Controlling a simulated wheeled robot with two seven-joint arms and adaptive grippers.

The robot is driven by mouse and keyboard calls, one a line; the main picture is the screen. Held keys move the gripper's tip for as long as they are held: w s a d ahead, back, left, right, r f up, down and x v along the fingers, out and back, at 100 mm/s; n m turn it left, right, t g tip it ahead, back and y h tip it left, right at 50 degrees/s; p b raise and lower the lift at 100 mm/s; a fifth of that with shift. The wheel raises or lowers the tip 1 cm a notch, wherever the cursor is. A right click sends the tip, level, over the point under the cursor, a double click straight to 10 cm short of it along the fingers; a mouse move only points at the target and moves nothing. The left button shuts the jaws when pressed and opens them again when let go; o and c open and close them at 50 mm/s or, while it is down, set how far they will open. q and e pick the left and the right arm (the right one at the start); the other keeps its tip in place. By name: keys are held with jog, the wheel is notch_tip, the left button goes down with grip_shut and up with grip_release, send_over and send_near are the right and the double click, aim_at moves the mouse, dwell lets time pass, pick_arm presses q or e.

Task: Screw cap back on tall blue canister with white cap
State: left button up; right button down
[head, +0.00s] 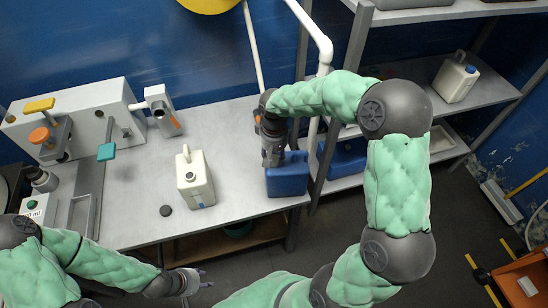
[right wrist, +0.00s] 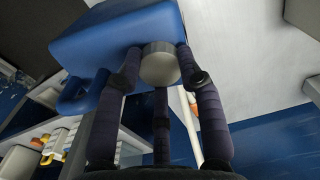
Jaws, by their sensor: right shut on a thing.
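The blue canister (head: 287,180) stands upright at the right end of the grey table; it fills the top of the right wrist view (right wrist: 115,35). My right gripper (head: 271,160) is over its top from above. In the right wrist view its dark fingers (right wrist: 162,75) are shut around the white cap (right wrist: 159,64). The cap is at the canister's top; I cannot tell whether its thread is engaged. In the head view the gripper hides the cap. My left gripper (head: 203,278) is low in front of the table's front edge, empty, with its fingertips apart.
A white canister (head: 195,181) stands left of the blue one, with a dark round cap (head: 166,210) lying beside it. White apparatus (head: 75,115) fills the table's left end. A shelf rack with another blue container (head: 345,158) is close on the right.

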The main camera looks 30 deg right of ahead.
jog(key=shift+m, duration=0.4)
jog(key=m+b, duration=0.1)
jog(key=m, duration=0.2)
jog(key=shift+f, duration=0.1)
jog(key=shift+m, duration=1.1)
jog(key=m+b, duration=0.1)
jog(key=m, duration=0.2)
jog(key=shift+m+b, duration=0.3)
jog(key=shift+m, duration=1.1)
